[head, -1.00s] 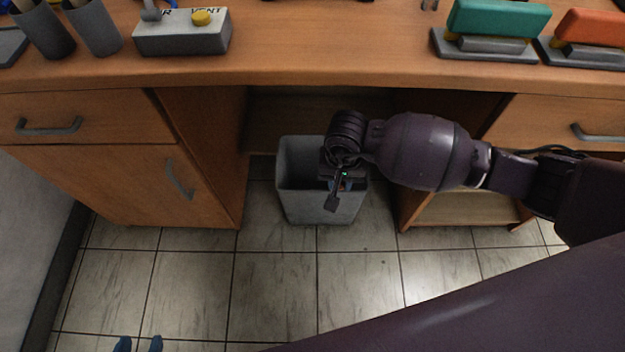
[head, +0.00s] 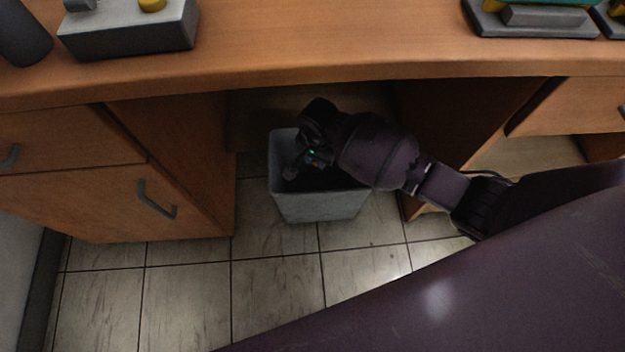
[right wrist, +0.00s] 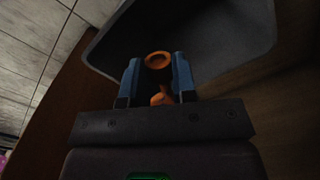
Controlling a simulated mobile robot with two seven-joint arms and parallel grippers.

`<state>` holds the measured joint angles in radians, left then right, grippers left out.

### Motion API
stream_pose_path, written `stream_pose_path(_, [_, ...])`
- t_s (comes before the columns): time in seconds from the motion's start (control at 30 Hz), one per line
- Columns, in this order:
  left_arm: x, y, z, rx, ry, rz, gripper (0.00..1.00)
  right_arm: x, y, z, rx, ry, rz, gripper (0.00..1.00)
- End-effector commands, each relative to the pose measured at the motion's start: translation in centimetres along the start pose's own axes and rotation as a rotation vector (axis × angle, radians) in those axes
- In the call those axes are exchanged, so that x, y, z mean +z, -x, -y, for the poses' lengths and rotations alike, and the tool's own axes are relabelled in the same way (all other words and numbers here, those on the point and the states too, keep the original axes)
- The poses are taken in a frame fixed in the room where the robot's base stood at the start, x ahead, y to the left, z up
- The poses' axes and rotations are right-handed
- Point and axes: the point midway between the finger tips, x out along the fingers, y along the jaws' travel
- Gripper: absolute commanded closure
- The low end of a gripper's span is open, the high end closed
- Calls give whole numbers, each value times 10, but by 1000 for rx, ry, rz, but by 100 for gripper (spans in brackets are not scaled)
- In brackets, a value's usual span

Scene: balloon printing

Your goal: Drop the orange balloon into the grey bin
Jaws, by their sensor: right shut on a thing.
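The grey bin (head: 320,207) stands on the floor in the kneehole under the desk. My right gripper (head: 296,166) points down into the bin's open top in the head view. In the right wrist view, my right gripper (right wrist: 158,78) is shut on the orange balloon (right wrist: 158,61), whose ring-shaped end shows between the two blue fingertips. More orange shows lower between the fingers. The bin's inner wall (right wrist: 225,35) shows dark beyond the fingertips. The balloon cannot be made out in the head view. My left gripper is not in view.
The wooden desktop (head: 330,45) overhangs the bin, with a left cabinet (head: 110,190) and a right-hand panel beside the kneehole. A grey box with a yellow knob (head: 130,28) and a stamp-like press (head: 535,18) stand on the desk. Tiled floor in front is clear.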

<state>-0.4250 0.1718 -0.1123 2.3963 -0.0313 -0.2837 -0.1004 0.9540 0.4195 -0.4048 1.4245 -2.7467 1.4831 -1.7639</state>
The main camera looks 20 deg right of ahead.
Motion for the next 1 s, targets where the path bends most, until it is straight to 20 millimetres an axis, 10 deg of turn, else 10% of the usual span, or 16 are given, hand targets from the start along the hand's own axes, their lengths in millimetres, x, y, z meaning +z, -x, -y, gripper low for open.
stream_pose_path(0.23, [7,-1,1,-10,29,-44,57,3,-31,-2,5,1,7,93])
stream_pose_path(0.73, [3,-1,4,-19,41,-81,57,0,-35,0,-1,2,0,93])
stream_pose_path(0.8, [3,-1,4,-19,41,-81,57,0,-35,0,-1,2,0,65])
stream_pose_path(1.0, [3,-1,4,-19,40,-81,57,0,-36,0,0,2,0,44])
